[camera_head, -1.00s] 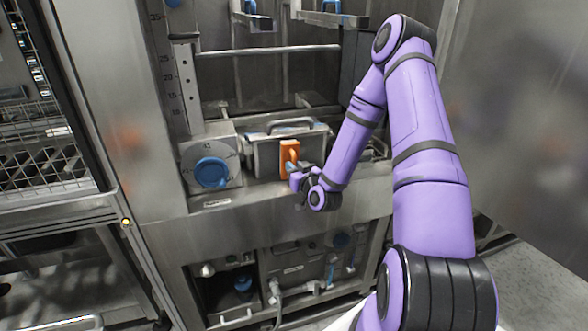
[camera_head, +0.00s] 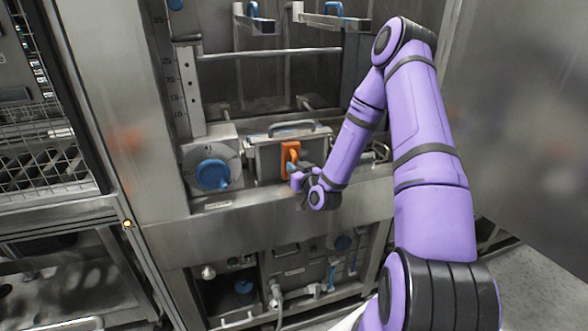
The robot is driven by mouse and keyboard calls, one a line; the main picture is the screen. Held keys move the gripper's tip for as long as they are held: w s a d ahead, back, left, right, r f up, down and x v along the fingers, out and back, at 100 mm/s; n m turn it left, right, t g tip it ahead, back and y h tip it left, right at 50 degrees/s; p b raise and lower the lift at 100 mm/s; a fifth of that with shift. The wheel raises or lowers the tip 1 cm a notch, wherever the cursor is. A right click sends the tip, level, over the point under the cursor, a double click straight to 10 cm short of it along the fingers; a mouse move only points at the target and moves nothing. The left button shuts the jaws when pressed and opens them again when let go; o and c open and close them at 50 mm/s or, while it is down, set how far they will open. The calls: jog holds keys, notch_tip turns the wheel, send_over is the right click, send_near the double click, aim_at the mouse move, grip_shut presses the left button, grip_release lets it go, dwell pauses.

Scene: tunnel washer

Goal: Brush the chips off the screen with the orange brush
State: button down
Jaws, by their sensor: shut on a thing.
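The orange brush (camera_head: 289,151) is upright in front of a grey metal box with a bar handle (camera_head: 262,158), in the middle of the washer. My gripper (camera_head: 294,170) is shut on the brush at its right side. The fingers are small in the picture and partly hidden by my wrist. I cannot tell whether the brush touches the box. I cannot make out the screen or any chips.
A blue dial (camera_head: 212,174) on a grey plate is left of the box. A steel ledge (camera_head: 250,203) runs below. Metal rails with blue ends (camera_head: 333,21) are above. A wire-basket rack (camera_head: 42,170) stands at far left, and a steel wall (camera_head: 520,120) is at right.

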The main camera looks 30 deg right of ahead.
jog(key=shift+s+d, duration=0.35)
jog(key=shift+d, duration=0.6)
jog(key=shift+s+d, duration=0.3)
jog(key=shift+d, duration=0.6)
jog(key=shift+s+d, duration=0.25)
jog(key=shift+d, duration=0.75)
jog(key=shift+s+d, duration=0.2)
jog(key=shift+d, duration=0.75)
jog(key=shift+a, duration=0.15)
jog(key=shift+w+a, duration=0.4)
jog(key=shift+a, duration=0.85)
jog(key=shift+w+a, duration=0.35)
jog(key=shift+a, duration=0.9)
jog(key=shift+w+a, duration=0.4)
jog(key=shift+a, duration=0.85)
jog(key=s+a, duration=0.1)
jog(key=s, duration=0.5)
jog(key=shift+a, duration=0.3)
